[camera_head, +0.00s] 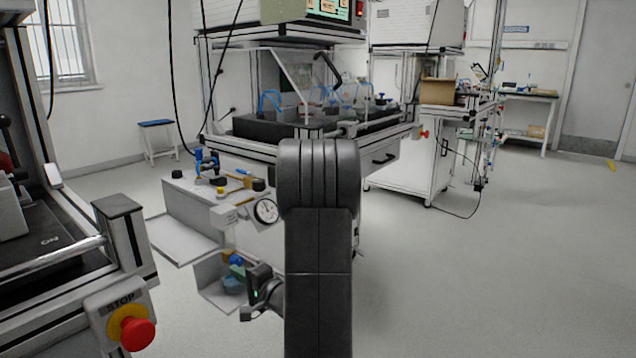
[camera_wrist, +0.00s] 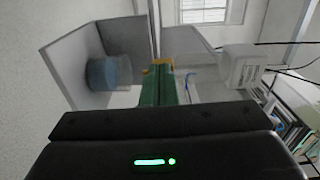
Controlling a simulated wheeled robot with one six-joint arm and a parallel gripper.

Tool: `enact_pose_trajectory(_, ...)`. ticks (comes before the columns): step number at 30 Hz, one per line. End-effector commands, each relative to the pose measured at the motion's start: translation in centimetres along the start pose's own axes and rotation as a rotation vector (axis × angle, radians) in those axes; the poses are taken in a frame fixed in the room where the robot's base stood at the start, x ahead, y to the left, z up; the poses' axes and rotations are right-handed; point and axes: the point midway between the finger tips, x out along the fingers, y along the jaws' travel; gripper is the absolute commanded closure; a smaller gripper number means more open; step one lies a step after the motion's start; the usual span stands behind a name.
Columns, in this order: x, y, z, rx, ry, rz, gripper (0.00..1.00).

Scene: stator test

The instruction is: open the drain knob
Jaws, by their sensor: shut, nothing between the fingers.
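My gripper (camera_head: 238,270) reaches toward the underside of the grey test box; its dark body with a green light shows beside my arm. In the wrist view, the green fingers (camera_wrist: 158,85) of my gripper are shut together and seem empty. A small yellow part (camera_wrist: 162,62) shows just beyond the fingertips; it may be the drain knob, but its shape is mostly hidden. I cannot tell whether the fingertips touch it. A clear cup with bluish content (camera_wrist: 108,72) stands beside the fingers, within a grey open holder (camera_wrist: 72,62).
The grey test box (camera_head: 190,200) carries a round gauge (camera_head: 266,211), blue and yellow fittings and black knobs. A grey shelf (camera_head: 180,240) juts out at its left. A machine with a red stop button (camera_head: 137,333) stands at the near left. Floor at right is clear.

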Motion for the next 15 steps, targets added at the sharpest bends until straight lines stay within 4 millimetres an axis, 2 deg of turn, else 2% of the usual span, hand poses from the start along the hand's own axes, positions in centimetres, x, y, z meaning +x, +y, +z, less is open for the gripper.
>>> enact_pose_trajectory(9,-3.8,0.0,0.0,-0.001,0.001,0.000,1.00)
enact_pose_trajectory(15,-4.6,0.0,0.1,0.000,-0.002,0.001,1.00)
